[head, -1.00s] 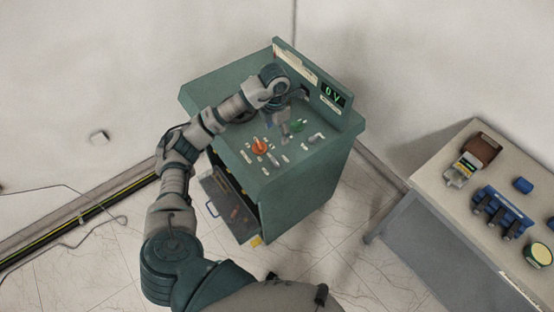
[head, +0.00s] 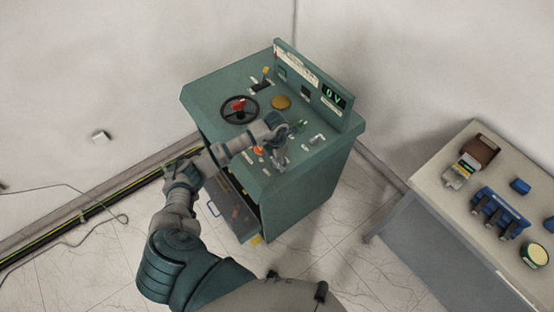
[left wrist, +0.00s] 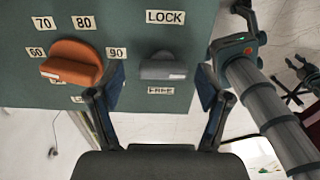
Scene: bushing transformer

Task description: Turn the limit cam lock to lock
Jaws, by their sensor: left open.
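The limit cam lock is a small grey knob (left wrist: 162,68) in the left wrist view, on the green panel between a LOCK label (left wrist: 165,17) above and a FREE label (left wrist: 160,90) below. Its broad grip lies crosswise between the labels; I cannot tell exactly where it points. My left gripper (left wrist: 161,82) is open, one finger on each side of the knob, with gaps visible and nothing held. In the head view my left gripper (head: 280,164) is over the front part of the panel and hides the knob.
An orange knob (left wrist: 72,62) with number labels sits close left of the left finger. The green cabinet (head: 305,190) also carries a handwheel (head: 240,110), a yellow button (head: 281,102) and a 0 V display (head: 334,97). A side table (head: 430,180) stands right.

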